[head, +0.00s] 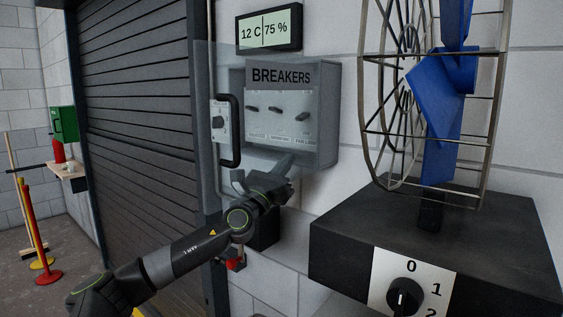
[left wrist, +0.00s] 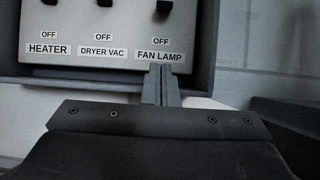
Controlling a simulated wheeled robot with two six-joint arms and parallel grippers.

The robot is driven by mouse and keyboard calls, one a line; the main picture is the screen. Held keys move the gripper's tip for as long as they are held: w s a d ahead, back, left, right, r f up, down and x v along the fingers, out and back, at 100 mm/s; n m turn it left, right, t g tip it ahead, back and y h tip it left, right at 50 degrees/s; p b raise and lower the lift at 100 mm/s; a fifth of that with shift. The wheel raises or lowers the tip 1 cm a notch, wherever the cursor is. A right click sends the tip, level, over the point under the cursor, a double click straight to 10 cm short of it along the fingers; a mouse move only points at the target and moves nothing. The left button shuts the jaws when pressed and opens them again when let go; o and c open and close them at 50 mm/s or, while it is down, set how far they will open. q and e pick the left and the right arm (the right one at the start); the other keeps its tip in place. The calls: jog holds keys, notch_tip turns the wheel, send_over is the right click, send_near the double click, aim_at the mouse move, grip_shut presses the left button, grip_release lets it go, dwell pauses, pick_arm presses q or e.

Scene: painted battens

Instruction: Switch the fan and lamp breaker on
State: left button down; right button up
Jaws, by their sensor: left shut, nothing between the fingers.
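The grey breaker box (head: 327,120), headed BREAKERS, hangs on the wall with three black levers. The fan lamp breaker lever (head: 302,117) is the rightmost; its lower end also shows at the top of the left wrist view (left wrist: 164,6). Its FAN LAMP label (left wrist: 159,56) has OFF above it. I cannot tell the lever's position for certain. My left gripper (head: 285,163) is shut and empty just below the box's front. In the left wrist view its fingertips (left wrist: 161,70) are just under the FAN LAMP label, below the lever. My right gripper is out of view.
A clear door with a black handle (head: 235,130) stands open at the box's left. HEATER (left wrist: 48,49) and DRYER VAC (left wrist: 103,51) labels sit left of FAN LAMP. A caged blue fan (head: 436,100) on a black base (head: 340,240) stands at right.

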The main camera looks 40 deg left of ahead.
pick_arm(q)
jog(key=p+x, duration=0.3)
jog(key=x, duration=0.3)
jog(key=shift+r, duration=0.25)
notch_tip(320, 180, up, 3)
jog(key=shift+s+f+p, duration=0.1)
jog(key=shift+f+p, duration=0.15)
jog(key=shift+p, duration=1)
jog(key=shift+s+r+p, duration=0.3)
jog(key=shift+s+r, duration=0.1)
jog(key=shift+r, duration=0.1)
jog(key=shift+w, duration=0.15)
